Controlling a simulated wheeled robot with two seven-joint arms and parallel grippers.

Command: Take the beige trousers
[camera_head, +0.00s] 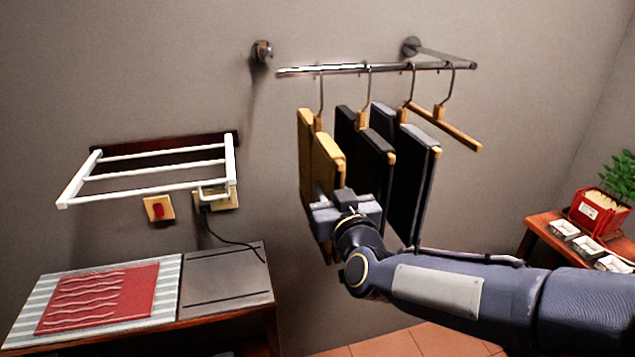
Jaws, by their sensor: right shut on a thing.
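The beige trousers (308,160) hang folded on a hanger at the left end of the metal rail (370,69). My right gripper (322,200) reaches in from the right and is shut on the lower part of the beige trousers. Its fingertips are partly hidden by its own body. The trousers still hang from the rail. My left gripper is not in the view.
Black trousers (375,155) and dark grey trousers (412,190) hang close on the right, just above my right arm. An empty wooden hanger (455,130) follows. A white wall rack (150,175) and a table with a red cloth (100,297) stand left.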

